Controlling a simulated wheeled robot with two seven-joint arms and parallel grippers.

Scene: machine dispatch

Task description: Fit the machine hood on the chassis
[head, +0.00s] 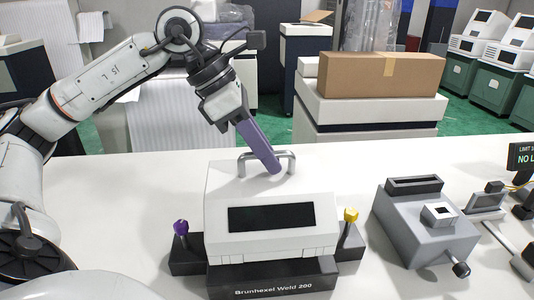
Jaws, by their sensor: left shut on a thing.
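The machine hood (225,244) is a white box with a dark front window and a grey loop handle on top. It is over the dark chassis (225,284), which bears the label "Brunhexel Weld 200". I cannot tell whether the hood is fully seated or slightly above it. A purple knob stands on the chassis's left side and a yellow knob on its right. My left gripper (273,168) comes down from the upper left, its long purple fingers shut on the hood's handle. The fingers cover part of the handle. My right gripper is not in view.
A grey machine (428,222) with a slot and a side knob stands on the white table (110,180) to the right. Small devices and a dark display (523,156) are at the right edge. A cardboard box (360,76) sits behind the table.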

